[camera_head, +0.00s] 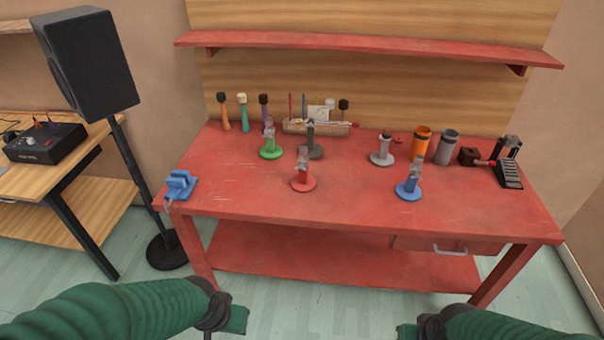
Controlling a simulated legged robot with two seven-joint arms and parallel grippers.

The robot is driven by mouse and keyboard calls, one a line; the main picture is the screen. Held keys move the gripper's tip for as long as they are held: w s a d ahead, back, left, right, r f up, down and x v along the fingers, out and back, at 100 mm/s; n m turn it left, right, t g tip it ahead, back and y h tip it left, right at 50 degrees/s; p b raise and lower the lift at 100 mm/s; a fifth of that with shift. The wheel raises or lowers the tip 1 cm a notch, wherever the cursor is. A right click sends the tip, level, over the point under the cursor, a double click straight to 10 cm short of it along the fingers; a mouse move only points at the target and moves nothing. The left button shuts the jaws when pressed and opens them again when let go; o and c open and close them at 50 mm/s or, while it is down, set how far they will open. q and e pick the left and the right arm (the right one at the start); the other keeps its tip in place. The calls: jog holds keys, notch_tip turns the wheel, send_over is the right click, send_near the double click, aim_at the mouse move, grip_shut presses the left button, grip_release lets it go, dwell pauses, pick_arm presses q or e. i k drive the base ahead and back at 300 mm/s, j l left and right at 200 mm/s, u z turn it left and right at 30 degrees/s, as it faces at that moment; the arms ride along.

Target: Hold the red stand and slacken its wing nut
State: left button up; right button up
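The red stand (303,179) is upright on the red workbench (345,200), near the middle of its front half. It has a round red base and a short post with a small grey part at the top. The wing nut is too small to make out clearly. My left gripper (236,320) is low in front of the bench, below and to the left of the stand. My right gripper (407,331) is low in front of the bench, to the right. Both are far from the stand, and their finger openings cannot be made out.
Green (270,149), dark grey (314,149), light grey (381,155) and blue (409,191) stands surround the red one. A blue vise (180,185) is at the left edge. Orange (421,141) and grey (447,148) cups and a black pedal (508,167) are right. A shelf (370,49) hangs above.

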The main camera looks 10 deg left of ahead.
aim_at(303, 182)
jog(key=i+l+u, duration=0.6)
jog(key=i+l, duration=0.25)
jog(key=i, duration=0.05)
